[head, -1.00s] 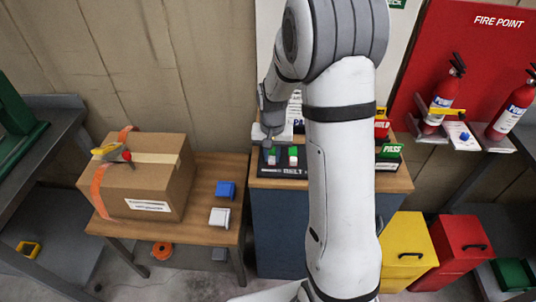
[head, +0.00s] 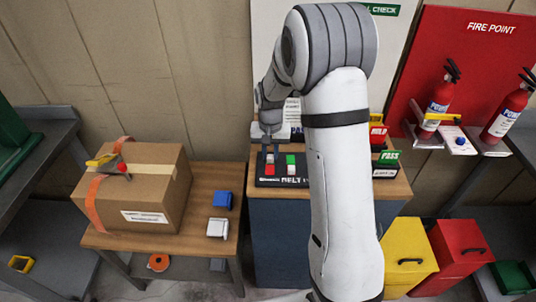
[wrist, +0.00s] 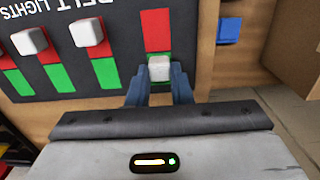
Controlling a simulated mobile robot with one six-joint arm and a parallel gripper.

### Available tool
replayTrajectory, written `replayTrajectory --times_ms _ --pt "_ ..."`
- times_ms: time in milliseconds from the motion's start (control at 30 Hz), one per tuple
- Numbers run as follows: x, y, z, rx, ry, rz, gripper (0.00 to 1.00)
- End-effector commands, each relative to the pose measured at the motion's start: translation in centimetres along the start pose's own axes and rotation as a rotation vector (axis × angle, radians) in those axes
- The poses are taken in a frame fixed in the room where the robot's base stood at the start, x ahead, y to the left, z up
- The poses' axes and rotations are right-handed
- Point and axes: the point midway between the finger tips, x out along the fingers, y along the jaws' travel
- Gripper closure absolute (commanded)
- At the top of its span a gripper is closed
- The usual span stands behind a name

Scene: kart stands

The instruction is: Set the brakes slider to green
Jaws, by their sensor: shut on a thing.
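The dark slider panel (head: 262,182) stands on the cabinet top, and it fills the upper left of the wrist view (wrist: 122,68). Its end slider, rightmost in the wrist view, has a pale knob (wrist: 160,68) over the green part of its track, with green showing beside it. The red part (wrist: 157,30) is uncovered. The brakes label is not readable. My gripper (wrist: 160,88) is shut on this knob; in the head view my gripper (head: 269,148) is at the panel's left end.
Two other sliders have white knobs (wrist: 88,32) (wrist: 30,40) on their red parts, with green bare. A PASS sign (head: 388,158) stands right of my arm. A cardboard box (head: 145,195) sits on the left table with a blue block (head: 222,200).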

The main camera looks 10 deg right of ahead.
Motion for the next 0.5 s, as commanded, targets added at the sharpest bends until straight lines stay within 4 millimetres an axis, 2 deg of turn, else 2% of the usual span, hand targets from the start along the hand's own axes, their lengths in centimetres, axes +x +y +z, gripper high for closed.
replayTrajectory --times_ms 67,100,367,500 --pt "-0.30 -0.17 -0.37 -0.003 0.014 -0.003 1.00" --pt "-0.31 -0.20 -0.37 -0.004 0.014 -0.003 0.80" --pt "-0.20 -0.21 -0.21 -0.005 0.010 -0.001 0.59" --pt "-0.15 -0.20 -0.15 -0.006 0.008 0.000 0.58"
